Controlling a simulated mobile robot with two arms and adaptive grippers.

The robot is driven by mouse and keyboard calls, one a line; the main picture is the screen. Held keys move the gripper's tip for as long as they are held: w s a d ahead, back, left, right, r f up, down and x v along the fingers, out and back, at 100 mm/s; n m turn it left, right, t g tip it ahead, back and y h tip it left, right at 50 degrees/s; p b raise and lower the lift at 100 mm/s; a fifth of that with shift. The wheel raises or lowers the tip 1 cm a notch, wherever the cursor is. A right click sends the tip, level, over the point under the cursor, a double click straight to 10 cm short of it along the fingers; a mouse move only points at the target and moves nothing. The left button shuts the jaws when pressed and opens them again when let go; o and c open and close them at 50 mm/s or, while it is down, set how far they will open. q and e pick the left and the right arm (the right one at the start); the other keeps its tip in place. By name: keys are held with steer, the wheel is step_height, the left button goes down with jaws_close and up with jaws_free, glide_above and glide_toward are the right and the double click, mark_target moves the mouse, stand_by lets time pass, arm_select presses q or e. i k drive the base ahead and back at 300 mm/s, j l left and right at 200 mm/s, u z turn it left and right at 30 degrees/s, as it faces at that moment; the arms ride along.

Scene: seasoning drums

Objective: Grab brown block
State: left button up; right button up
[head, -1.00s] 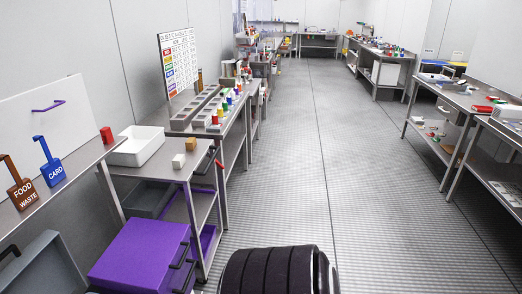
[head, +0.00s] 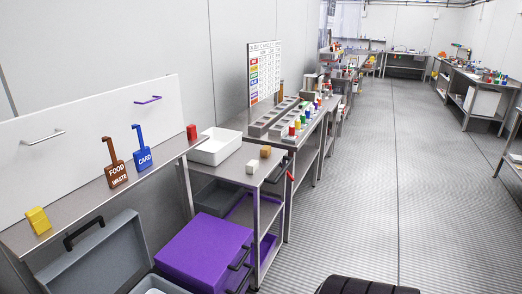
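A small brown block (head: 266,152) sits on the steel table (head: 262,177) left of centre in the head view. A white block (head: 252,167) sits in front of it, a little to the left. A white tray (head: 215,147) stands on the same table to the left. A brown FOOD WASTE tag-shaped piece (head: 116,166) stands on the shelf further left. Neither of my grippers is in view.
A purple box (head: 204,251) and an open grey case (head: 98,257) are low in front of the tables. Grey racks and coloured bottles (head: 305,116) fill the table behind. Open floor (head: 365,190) lies to the right.

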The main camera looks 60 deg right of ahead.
mark_target(266, 151)
steer(key=z, duration=2)
steer(key=i+l+u, duration=0.1)
steer(key=i+l, duration=0.4)
steer(key=i+l+u, duration=0.1)
steer(key=i+l, duration=0.35)
steer(key=l, duration=0.3)
